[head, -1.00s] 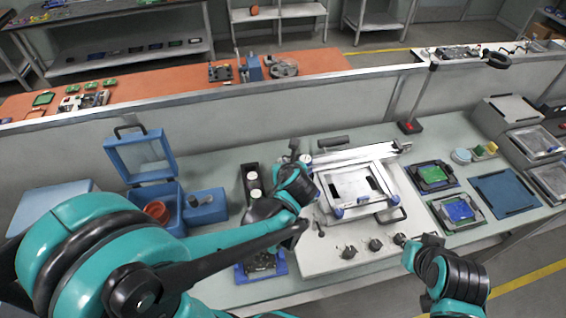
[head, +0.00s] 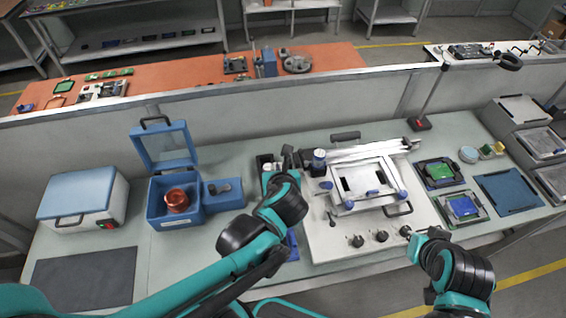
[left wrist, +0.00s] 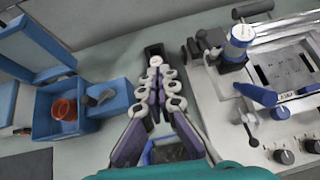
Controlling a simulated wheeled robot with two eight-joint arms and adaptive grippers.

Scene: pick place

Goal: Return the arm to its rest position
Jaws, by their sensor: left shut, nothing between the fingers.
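My left gripper (head: 287,158) is over the bench, between the blue open box and the white fixture plate. In the left wrist view my left gripper (left wrist: 158,72) shows its linked fingers drawn together with nothing between them. A dark holder with white-topped round items (head: 266,164) lies just below and beyond it, partly hidden. My right arm comes in at the lower right; its gripper end (head: 428,240) is small and dark near the plate's front right corner, and its fingers cannot be made out.
A blue open-lidded box (head: 160,213) with a copper-coloured round part (head: 177,200) stands left. A white case (head: 75,215) is further left. The white plate with a frame fixture (head: 335,250) lies right of my left arm. Trays with green and blue boards (head: 438,171) are further right.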

